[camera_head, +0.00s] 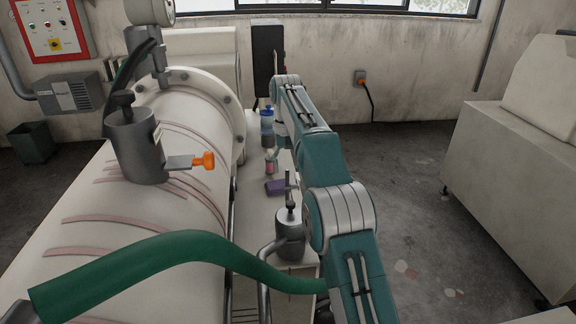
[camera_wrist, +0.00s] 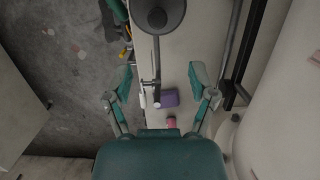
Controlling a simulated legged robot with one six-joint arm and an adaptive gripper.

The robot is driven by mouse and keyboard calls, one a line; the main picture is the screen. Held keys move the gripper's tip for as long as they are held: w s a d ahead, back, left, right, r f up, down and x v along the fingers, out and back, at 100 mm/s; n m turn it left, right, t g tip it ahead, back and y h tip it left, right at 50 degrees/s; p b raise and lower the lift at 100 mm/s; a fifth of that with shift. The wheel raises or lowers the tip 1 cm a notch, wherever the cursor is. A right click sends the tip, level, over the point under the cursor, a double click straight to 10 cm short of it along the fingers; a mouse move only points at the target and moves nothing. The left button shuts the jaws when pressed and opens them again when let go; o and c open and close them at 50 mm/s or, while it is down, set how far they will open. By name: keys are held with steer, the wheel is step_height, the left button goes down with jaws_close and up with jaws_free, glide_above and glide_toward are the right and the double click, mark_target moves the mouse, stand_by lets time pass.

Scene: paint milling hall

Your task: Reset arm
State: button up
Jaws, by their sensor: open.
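My arm reaches away from my body over a narrow pale bench (camera_head: 262,215). My gripper (camera_wrist: 162,82) is open in the wrist view, its two fingers spread wide with nothing held between them. Below it on the bench lie a purple block (camera_wrist: 171,98) and a small pink item (camera_wrist: 171,121). In the head view the purple block (camera_head: 275,187) and the pink item (camera_head: 269,168) show left of my arm. My gripper is largely hidden behind the arm there.
A large pale milling drum (camera_head: 150,220) stands left of the bench, with a green hose (camera_head: 150,262) in front. A metal valve (camera_head: 290,236) rises from the bench. A pale cabinet (camera_head: 510,180) is right; floor between is open.

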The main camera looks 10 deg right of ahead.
steer(key=s+d+r+t, duration=0.2)
steer(key=s+r, duration=0.4)
steer(key=s, duration=0.2)
steer(key=s+d+r+t, duration=0.2)
steer(key=s+r, duration=0.3)
steer(key=s, duration=0.4)
steer(key=s+d+f+t, duration=0.1)
steer(key=s+f, duration=0.4)
steer(key=s, duration=0.6)
steer(key=s+d+f+t, duration=0.1)
steer(key=s+f, duration=0.4)
steer(key=s, duration=0.6)
steer(key=shift+t, duration=0.9)
steer(key=shift+s+d, duration=0.1)
